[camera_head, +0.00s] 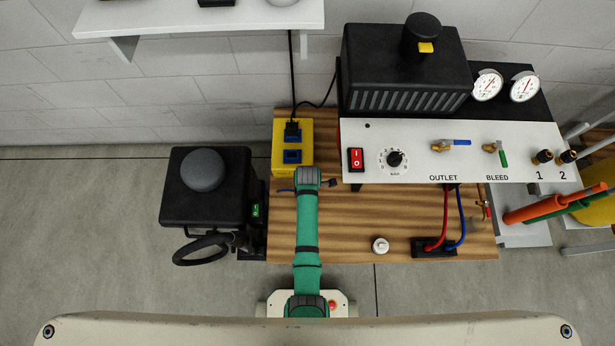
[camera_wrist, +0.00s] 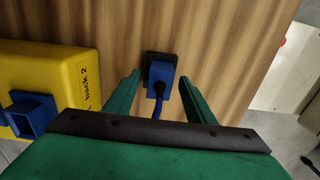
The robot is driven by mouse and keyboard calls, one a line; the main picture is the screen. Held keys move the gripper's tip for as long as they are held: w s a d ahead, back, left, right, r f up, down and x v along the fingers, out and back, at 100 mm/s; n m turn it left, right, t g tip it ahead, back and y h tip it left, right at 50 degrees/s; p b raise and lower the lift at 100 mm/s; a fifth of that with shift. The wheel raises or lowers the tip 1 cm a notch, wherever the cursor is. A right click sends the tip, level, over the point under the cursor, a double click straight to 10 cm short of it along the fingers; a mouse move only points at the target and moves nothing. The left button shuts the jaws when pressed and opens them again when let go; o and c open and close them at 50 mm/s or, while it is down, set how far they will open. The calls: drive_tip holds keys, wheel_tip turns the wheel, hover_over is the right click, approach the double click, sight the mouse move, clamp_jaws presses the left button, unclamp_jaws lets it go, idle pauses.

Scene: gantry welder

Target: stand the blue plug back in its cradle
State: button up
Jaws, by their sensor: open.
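My gripper (camera_head: 308,180) is over the left part of the wooden table in the head view, with its fingers hidden there. In the wrist view my gripper (camera_wrist: 158,82) is open, its two green fingers apart. The blue plug (camera_wrist: 161,72) shows between them, with a gap on either side. A dark block (camera_wrist: 151,57) adjoins the plug's far end; I cannot tell whether it is part of the plug or the cradle. A blue cable runs from the plug toward my gripper. In the head view the arm hides most of the plug.
A yellow box (camera_head: 279,160) with blue sockets stands just left of my gripper; it also shows in the wrist view (camera_wrist: 60,62). A white control panel (camera_head: 370,132) overhangs the right. A black block (camera_head: 421,252) with red and blue cables and a white knob (camera_head: 380,245) are nearer the front.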

wheel_tip(320, 180, up, 10)
drive_tip(key=shift+f, duration=0.1)
idle(0.4)
drive_tip(key=shift+s+f, duration=0.3)
drive_tip(key=shift+s, duration=0.05)
drive_tip(key=s+r+m+t, duration=0.3)
drive_tip(key=s+m+t, duration=0.4)
drive_tip(key=s+m, duration=0.3)
drive_tip(key=s+r+m+t, duration=0.2)
drive_tip(key=s+r, duration=0.2)
drive_tip(key=r, duration=0.5)
drive_tip(key=s+r+m+t, duration=0.3)
drive_tip(key=r, duration=0.5)
drive_tip(key=s+r+m+t, duration=0.3)
drive_tip(key=s+r, duration=0.1)
drive_tip(key=r, duration=0.5)
drive_tip(key=shift+s+r, duration=0.3)
drive_tip(key=shift+s, duration=0.05)
